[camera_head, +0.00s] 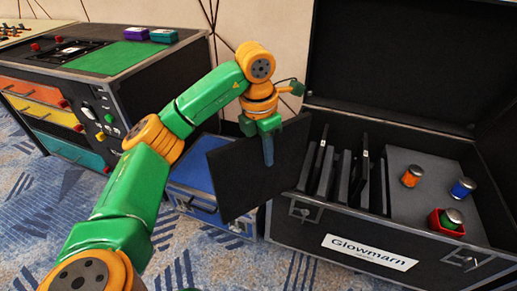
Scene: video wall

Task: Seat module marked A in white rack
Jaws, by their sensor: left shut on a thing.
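My left gripper (268,148) is shut on a flat black panel (237,185). It holds the panel by its upper part, tilted, in front of the blue-topped case and just left of the open flight case (300,226). No letter A shows on the face turned to me, so I cannot tell whether this is module A. Several dark panels (323,168) stand upright in slots in the flight case. I see no white rack. My right gripper is out of view.
The flight case has a raised black lid (400,60) and a "Glowmarn" label (370,251). Orange (411,177) and blue (462,188) jars and a red box (440,222) sit at its right. A blue-topped case (190,168) and a workbench (120,60) stand left.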

